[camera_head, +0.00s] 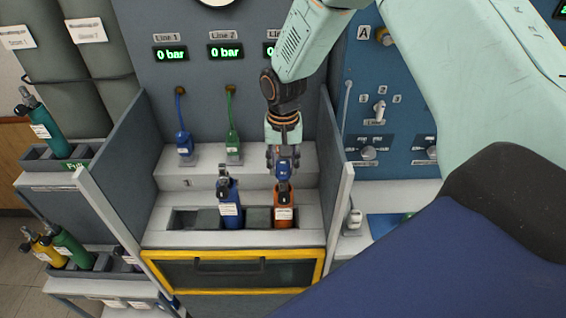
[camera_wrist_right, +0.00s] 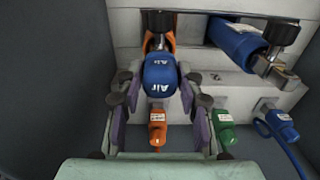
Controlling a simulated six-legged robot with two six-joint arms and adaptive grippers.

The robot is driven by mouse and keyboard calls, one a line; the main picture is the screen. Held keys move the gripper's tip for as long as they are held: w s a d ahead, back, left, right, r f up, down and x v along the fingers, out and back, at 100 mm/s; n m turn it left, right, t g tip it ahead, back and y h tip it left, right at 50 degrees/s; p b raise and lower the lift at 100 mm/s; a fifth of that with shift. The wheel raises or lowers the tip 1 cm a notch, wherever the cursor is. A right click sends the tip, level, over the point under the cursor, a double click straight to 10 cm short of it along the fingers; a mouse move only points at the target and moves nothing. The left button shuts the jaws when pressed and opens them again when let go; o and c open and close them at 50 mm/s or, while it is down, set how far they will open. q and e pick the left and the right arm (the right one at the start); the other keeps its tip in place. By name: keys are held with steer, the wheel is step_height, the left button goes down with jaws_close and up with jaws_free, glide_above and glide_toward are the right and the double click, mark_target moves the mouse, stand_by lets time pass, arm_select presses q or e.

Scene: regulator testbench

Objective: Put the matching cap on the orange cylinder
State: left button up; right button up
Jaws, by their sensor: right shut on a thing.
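The orange cylinder (camera_head: 284,213) stands upright in the right part of a rack, with a white label and a dark valve on top. In the wrist view a bit of its orange body (camera_wrist_right: 170,38) shows behind what I hold. My right gripper (camera_head: 283,165) is above it, shut on a blue cap (camera_wrist_right: 160,75) marked "Air", also seen in the head view (camera_head: 283,171). I cannot tell whether the cap touches the cylinder's valve. An orange connector (camera_wrist_right: 157,128) on the shelf shows between my fingers. My left gripper is not in view.
A blue cylinder (camera_head: 231,208) stands left of the orange one in the rack (camera_head: 182,220). A blue connector (camera_head: 184,147) and a green connector (camera_head: 233,150) stand on the shelf behind. Grey side panels (camera_head: 122,150) close the bay. A yellow-framed drawer (camera_head: 232,254) is below.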

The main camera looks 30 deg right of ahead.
steer(key=shift+f, duration=0.65)
steer(key=o, duration=1.2)
steer(key=shift+r, duration=0.1)
step_height(320, 180, up, 12)
steer(key=shift+f, duration=0.1)
stand_by(0.3)
